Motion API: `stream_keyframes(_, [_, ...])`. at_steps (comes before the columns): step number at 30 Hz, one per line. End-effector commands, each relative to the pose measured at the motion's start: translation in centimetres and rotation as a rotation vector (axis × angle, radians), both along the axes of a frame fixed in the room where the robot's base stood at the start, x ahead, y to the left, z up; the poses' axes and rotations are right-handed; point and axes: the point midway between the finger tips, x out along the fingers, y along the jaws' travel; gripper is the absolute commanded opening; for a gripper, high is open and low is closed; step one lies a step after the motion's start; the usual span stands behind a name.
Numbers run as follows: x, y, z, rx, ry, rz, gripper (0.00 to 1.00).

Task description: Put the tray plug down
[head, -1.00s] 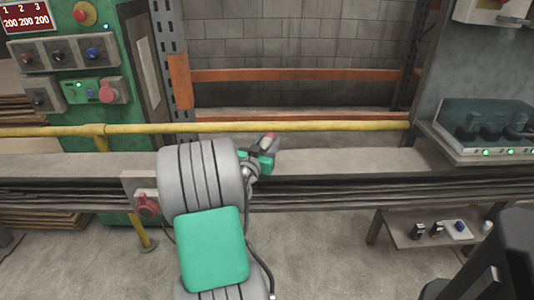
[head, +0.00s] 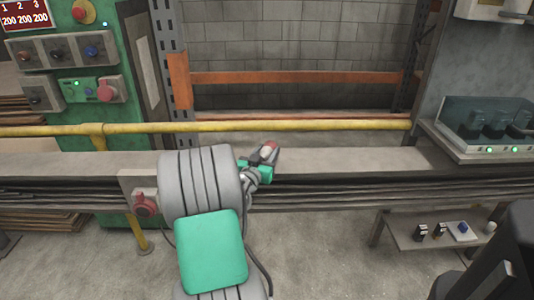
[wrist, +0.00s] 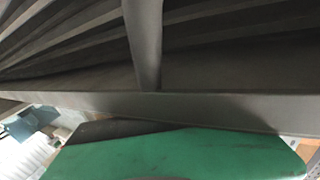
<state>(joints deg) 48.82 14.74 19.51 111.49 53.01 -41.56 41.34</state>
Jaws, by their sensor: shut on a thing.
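My gripper (head: 268,151) is at the end of my arm in the head view, over the long grey ledge. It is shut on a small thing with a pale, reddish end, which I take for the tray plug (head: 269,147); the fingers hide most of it. It is held up at the ledge's back part, and I cannot tell whether it touches anything. The wrist view shows grey metal bars and a large green surface, with no clear sight of the fingertips or the plug.
A yellow rail (head: 250,128) runs behind the ledge (head: 340,160). A red plug (head: 145,204) sits in a grey box on the ledge's front. A clear-covered unit (head: 487,122) stands at right. Small items lie on a low shelf (head: 400,230). The ledge right of my gripper is clear.

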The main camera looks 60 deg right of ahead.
Motion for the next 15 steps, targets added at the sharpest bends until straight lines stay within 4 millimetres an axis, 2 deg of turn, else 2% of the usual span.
stream_keyframes(1, [-0.01,0.01,-0.03,0.002,0.001,0.000,0.43])
stream_keyframes(9, [-0.01,0.02,-0.04,0.002,0.001,0.000,0.63])
stream_keyframes(15, [-0.01,0.02,0.00,0.002,0.001,0.000,0.63])
